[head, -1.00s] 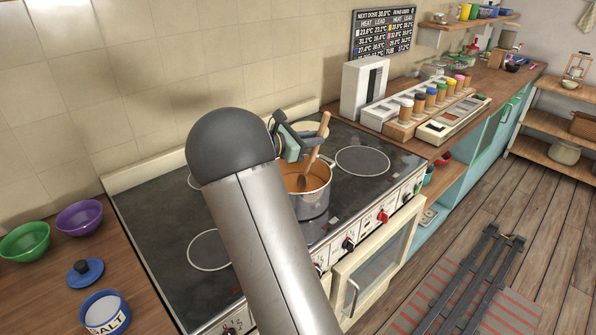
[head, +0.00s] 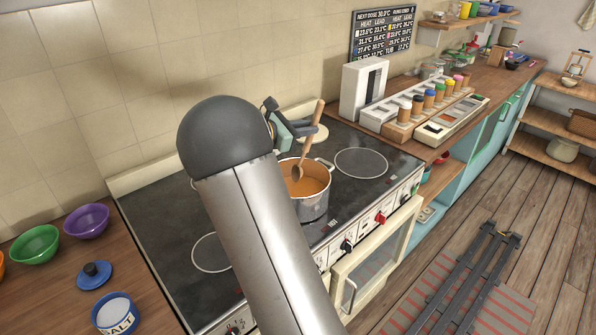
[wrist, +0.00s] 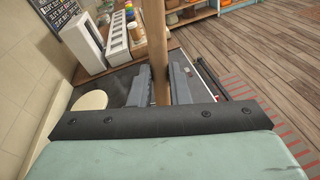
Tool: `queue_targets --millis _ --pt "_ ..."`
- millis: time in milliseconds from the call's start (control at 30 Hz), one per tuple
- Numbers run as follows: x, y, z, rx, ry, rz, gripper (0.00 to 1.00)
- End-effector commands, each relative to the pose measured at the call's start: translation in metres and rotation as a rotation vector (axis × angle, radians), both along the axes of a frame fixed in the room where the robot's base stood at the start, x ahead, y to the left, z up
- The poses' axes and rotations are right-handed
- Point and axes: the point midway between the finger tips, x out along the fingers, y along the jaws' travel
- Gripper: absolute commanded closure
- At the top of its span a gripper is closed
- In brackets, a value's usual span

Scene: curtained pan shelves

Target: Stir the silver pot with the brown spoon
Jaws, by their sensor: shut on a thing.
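The silver pot (head: 313,206) stands on the stove and holds an orange-brown liquid (head: 306,187). The brown spoon (head: 310,142) is tilted, with its handle up to the right and its bowl end in the pot at the liquid, towards the far left inside. My gripper (head: 308,129) is shut on the spoon's handle above the pot. In the wrist view the handle (wrist: 155,45) runs between the two grey fingers (wrist: 160,84). The pot does not show clearly in the wrist view. My arm hides part of the stove and the pot's left side.
The stove top (head: 160,235) has free burner rings left and right of the pot. Rows of coloured-lidded jars (head: 429,103) stand to the right. Bowls (head: 86,220) and a salt pot (head: 114,314) stand on the left counter.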

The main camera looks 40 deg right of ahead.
Motion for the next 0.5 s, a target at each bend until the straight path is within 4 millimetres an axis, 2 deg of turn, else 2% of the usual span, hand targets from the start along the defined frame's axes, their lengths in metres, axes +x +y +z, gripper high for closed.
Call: queue_targets --millis 100,500 --pt "0.000 0.000 0.016 0.000 -0.001 0.000 1.00" --pt "0.000 0.000 0.052 0.000 -0.002 0.000 1.00"
